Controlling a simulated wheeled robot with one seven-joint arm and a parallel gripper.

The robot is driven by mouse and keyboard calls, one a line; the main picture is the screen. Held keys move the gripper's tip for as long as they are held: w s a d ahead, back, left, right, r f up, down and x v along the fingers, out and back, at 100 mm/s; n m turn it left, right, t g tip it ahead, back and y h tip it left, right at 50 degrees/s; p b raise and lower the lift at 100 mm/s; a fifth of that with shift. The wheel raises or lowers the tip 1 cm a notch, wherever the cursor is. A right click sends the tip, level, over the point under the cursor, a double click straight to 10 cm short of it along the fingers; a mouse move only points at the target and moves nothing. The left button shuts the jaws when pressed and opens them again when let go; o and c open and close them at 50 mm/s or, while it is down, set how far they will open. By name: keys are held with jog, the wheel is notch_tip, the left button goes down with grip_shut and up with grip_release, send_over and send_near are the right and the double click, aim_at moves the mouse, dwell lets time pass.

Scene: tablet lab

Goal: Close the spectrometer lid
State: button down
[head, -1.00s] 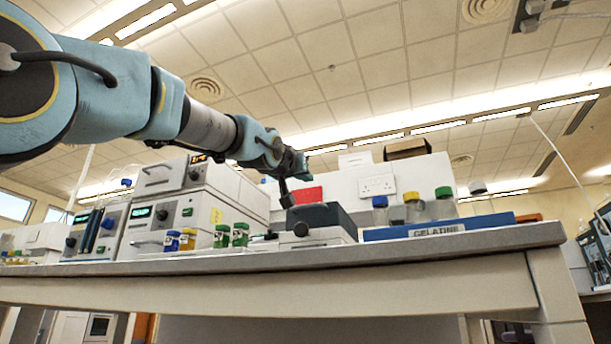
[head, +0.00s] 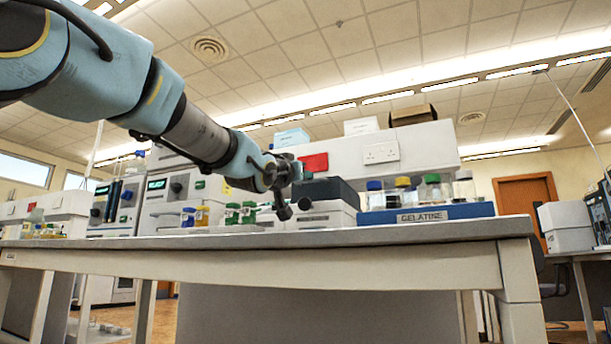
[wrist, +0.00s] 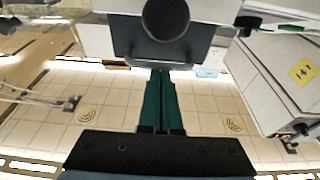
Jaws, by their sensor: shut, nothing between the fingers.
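The spectrometer (head: 325,216) is a small white unit on the bench, with a dark grey lid (head: 330,190) on top. I cannot tell how far the lid stands open. My gripper (head: 304,172) is beside the lid's left end in the head view and covers part of it. The wrist view looks upside down, with the ceiling low in the picture. There, the dark lid (wrist: 165,50) and a round black knob (wrist: 165,18) fill the top middle. My gripper's teal fingers (wrist: 160,73) are together and empty, their tips close to the lid; contact is unclear.
A blue gelatine tray (head: 425,214) with several capped jars stands right of the spectrometer. A red box (head: 314,162) is behind. The bench edge (head: 400,237) runs in front.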

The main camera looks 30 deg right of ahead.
jog(key=shift+w+d+f+y, duration=0.1)
jog(key=shift+d+f+y, duration=0.1)
jog(key=shift+f, duration=0.4)
jog(key=shift+w+d+f+y, duration=0.1)
jog(key=shift+d+f, duration=0.05)
jog(key=shift+f, duration=0.4)
jog(key=shift+s, duration=0.1)
jog(key=shift+s+a, duration=0.1)
jog(key=shift+a, duration=0.2)
jog(key=r+p+v, duration=0.1)
jog(key=r+v, duration=0.1)
jog(key=v, duration=0.8)
jog(key=shift+s+a+f+p, duration=0.2)
jog(key=shift+a+p, duration=0.1)
jog(key=shift+a, duration=0.05)
